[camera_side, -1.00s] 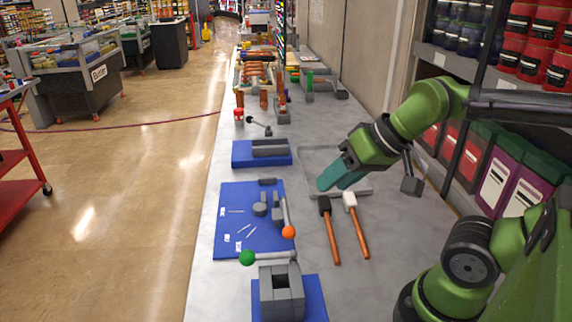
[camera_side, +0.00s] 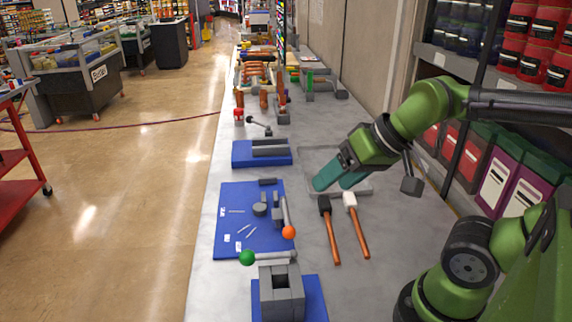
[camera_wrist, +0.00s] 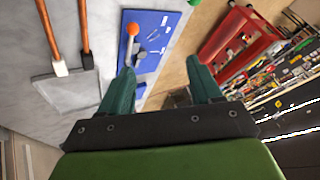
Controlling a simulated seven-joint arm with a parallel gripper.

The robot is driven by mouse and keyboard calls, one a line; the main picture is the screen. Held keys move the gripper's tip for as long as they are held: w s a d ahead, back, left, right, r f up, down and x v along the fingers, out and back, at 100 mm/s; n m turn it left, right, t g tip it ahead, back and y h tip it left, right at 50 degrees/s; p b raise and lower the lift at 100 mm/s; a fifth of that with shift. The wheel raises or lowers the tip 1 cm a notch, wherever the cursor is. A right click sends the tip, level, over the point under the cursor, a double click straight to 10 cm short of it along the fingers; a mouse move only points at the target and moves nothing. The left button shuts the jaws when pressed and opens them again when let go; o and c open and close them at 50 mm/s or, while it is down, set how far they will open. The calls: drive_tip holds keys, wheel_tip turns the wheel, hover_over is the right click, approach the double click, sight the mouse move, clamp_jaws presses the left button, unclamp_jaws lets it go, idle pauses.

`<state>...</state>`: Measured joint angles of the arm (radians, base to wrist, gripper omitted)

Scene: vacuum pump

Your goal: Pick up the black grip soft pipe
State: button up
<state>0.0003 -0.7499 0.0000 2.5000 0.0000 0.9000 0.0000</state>
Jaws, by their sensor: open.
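My gripper (camera_side: 332,184) is open and empty above the bench, near a clear flat tray. In the wrist view my gripper (camera_wrist: 160,68) has its two teal fingers apart with nothing between them. A small grey rod with a dark ball end (camera_side: 260,127) lies on the bench behind the rear blue block, left of and beyond my gripper; it looks like the black grip soft pipe, but is too small to be sure. It does not show clearly in the wrist view. Similar rods have an orange ball (camera_side: 288,232) and a green ball (camera_side: 247,257).
A black-headed hammer (camera_side: 331,232) and a white-headed hammer (camera_side: 357,228) lie just in front of my gripper. A blue mat (camera_side: 228,205) with small parts is to the left. A blue block with grey bars (camera_side: 240,155) stands behind it. A grey vise (camera_side: 281,290) is at the front.

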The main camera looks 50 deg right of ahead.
drive_tip(key=m+g+h, duration=0.2)
drive_tip(key=m+g, duration=0.4)
drive_tip(key=g, duration=0.1)
hover_over(326, 204)
wheel_tip(326, 204, down, 8)
wheel_tip(326, 204, down, 16)
drive_tip(key=shift+f, duration=0.1)
clamp_jaws()
drive_tip(key=shift+r, duration=0.2)
